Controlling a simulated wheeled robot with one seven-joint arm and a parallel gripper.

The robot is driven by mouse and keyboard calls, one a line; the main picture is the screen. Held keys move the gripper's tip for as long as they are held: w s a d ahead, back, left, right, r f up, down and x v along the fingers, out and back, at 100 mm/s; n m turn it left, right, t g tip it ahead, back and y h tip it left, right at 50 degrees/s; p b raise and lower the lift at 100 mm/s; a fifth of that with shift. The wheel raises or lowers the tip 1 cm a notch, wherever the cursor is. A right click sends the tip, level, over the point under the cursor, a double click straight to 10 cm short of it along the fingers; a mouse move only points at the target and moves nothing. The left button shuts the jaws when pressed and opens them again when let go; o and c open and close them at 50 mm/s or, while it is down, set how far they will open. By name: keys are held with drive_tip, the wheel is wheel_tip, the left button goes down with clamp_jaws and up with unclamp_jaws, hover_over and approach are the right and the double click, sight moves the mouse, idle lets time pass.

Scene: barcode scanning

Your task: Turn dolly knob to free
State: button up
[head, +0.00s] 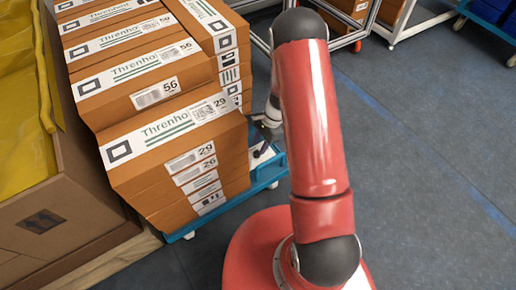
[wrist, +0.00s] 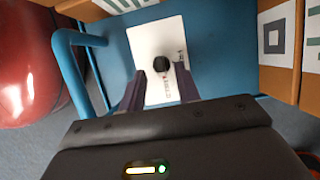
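The dolly knob (wrist: 161,64) is a small dark round knob on a white plate (wrist: 150,38) on the blue dolly, seen in the wrist view. Small markings show on the plate beside and below the knob. My gripper (wrist: 161,82) is open, its two dark fingers spread on either side of the knob in the picture. I cannot tell how far above the plate the fingertips are. In the head view the blue dolly (head: 268,172) shows beside the box stack, with my gripper largely hidden behind my red arm. The knob is not clear there.
Stacked cardboard boxes (head: 180,150) stand on the dolly, close to my gripper. A blue handle bar (wrist: 72,75) rises at the left in the wrist view. A large carton with yellow lining (head: 60,215) is at the left. The floor at right (head: 430,190) is clear.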

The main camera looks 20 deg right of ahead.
sight(257, 153)
drive_tip(key=shift+x, duration=1.2)
clamp_jaws()
